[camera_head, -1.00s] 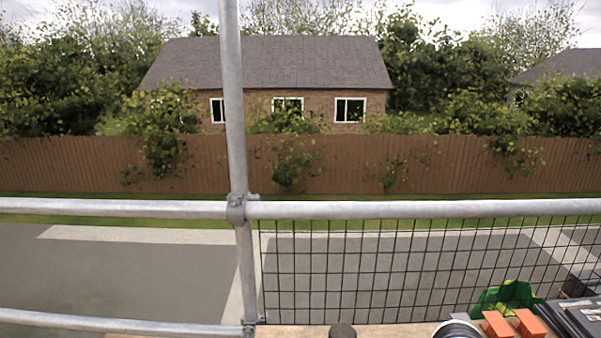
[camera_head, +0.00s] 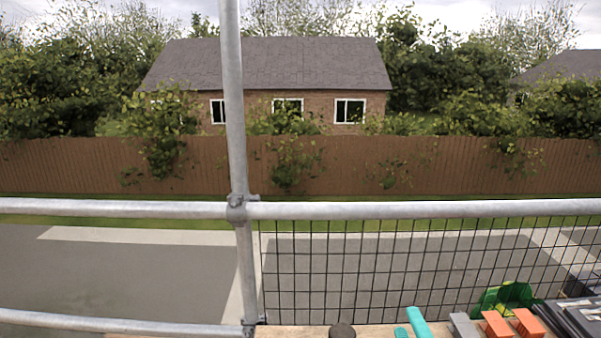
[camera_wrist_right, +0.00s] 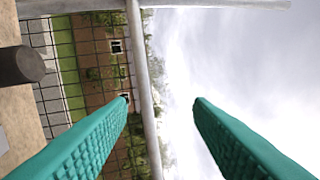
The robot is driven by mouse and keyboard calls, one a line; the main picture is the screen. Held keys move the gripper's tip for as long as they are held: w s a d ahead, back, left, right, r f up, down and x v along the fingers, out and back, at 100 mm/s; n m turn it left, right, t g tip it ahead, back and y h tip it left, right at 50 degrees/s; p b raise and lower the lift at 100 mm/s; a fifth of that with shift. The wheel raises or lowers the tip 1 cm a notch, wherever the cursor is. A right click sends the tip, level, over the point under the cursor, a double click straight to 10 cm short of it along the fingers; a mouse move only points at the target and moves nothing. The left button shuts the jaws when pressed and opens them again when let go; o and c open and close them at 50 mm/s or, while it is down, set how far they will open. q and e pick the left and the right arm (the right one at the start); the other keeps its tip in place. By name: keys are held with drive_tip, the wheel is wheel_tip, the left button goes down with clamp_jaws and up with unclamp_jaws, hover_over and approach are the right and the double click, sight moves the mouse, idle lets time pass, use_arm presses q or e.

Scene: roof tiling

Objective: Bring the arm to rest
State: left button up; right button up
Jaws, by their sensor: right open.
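My right gripper (camera_head: 406,320) shows at the bottom edge of the head view, low over the planks. Its two teal fingers are apart with nothing between them. In the right wrist view its fingers (camera_wrist_right: 161,101) are wide apart, with a scaffold pole, the fence and sky beyond. The rest of the right arm is out of frame. My left gripper is not in view.
Scaffold rails (camera_head: 400,209) and black mesh (camera_head: 350,270) stand ahead. A dark round stub (camera_head: 342,330) is left of the gripper. To its right are a grey block (camera_head: 463,325), orange blocks (camera_head: 528,322), a green object (camera_head: 505,296) and dark stacked tiles (camera_head: 575,320).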

drive_tip(key=s+d+f+m+g+h, duration=0.25)
drive_tip(key=f+m+g, duration=0.2)
drive_tip(key=f, duration=0.35)
drive_tip(key=s+d+f+m+g+h, duration=0.1)
drive_tip(key=s+d+f+m+g, duration=0.1)
drive_tip(key=s+f+m+g, duration=0.35)
drive_tip(key=s+a+f+m+g+y, duration=0.1)
drive_tip(key=s+f+m+g, duration=0.5)
drive_tip(key=s+f, duration=0.55)
wheel_tip(320, 180, down, 15)
drive_tip(key=g+p, duration=0.1)
drive_tip(key=s+f, duration=0.3)
drive_tip(key=f, duration=0.3)
drive_tip(key=s+f+g+p, duration=0.1)
drive_tip(key=s+f, duration=0.3)
drive_tip(key=f, duration=0.3)
drive_tip(key=s+d+f, duration=0.1)
drive_tip(key=s+f, duration=0.2)
drive_tip(key=f, duration=0.4)
drive_tip(key=shift+s+g+p, duration=0.25)
drive_tip(key=shift+g+p, duration=0.15)
drive_tip(key=s+f, duration=0.1)
drive_tip(key=s, duration=0.1)
drive_tip(key=s+d+f, duration=0.1)
drive_tip(key=s, duration=0.2)
drive_tip(key=s+f, duration=0.2)
drive_tip(key=shift+s+d, duration=0.4)
drive_tip(key=shift+c, duration=0.2)
